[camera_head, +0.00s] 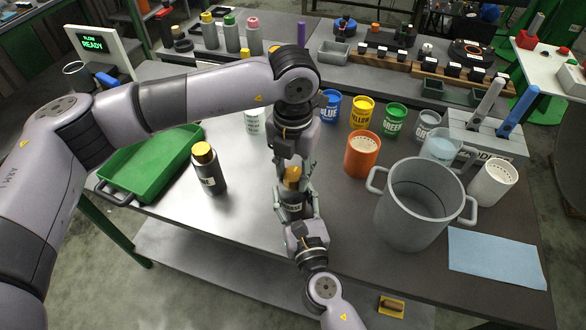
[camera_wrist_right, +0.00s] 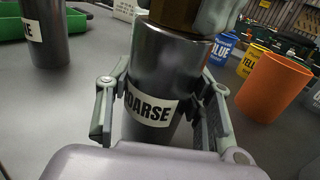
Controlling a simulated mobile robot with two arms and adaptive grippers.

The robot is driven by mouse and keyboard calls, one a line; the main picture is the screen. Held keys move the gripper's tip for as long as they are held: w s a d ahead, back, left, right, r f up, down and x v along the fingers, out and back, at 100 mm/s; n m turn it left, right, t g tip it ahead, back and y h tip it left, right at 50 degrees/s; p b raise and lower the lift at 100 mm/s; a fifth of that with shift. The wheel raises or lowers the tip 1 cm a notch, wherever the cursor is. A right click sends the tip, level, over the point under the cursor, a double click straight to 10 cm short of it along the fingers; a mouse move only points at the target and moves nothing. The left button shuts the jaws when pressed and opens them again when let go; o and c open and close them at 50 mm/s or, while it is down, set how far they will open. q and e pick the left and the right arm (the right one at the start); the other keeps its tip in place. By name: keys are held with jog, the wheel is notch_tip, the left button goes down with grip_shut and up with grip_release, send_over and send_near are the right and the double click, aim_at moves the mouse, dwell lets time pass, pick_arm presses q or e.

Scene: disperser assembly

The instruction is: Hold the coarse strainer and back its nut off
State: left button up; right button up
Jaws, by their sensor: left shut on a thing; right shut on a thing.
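The coarse strainer (camera_head: 293,212) is a dark metal cylinder standing upright at the middle of the table's front part. Its label reads "COARSE" on its body in the right wrist view (camera_wrist_right: 150,105). A brass-yellow nut (camera_head: 292,174) sits on its top, and the nut's lower part shows in the wrist view (camera_wrist_right: 174,13). My left gripper (camera_head: 293,178) comes down from above and is shut on the nut. My right gripper (camera_head: 296,208) comes from the front and is shut around the strainer body, one finger on each side (camera_wrist_right: 160,105). Any gap under the nut is not clear.
A similar dark bottle with a yellow cap (camera_head: 208,170) and a green tray (camera_head: 150,165) stand left. An orange cup (camera_head: 362,155), a large grey pot (camera_head: 418,205) and a blue cloth (camera_head: 495,258) are right. Colour-labelled cups (camera_head: 362,112) stand behind.

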aim_at(293, 173)
pick_arm(q)
jog(key=shift+w, duration=0.1)
pick_arm(e)
jog(key=shift+a, duration=0.1)
pick_arm(q)
jog(key=o, duration=1.2)
jog(key=shift+c, duration=0.2)
notch_tip(293, 173, up, 12)
pick_arm(e)
jog(key=o, duration=1.7)
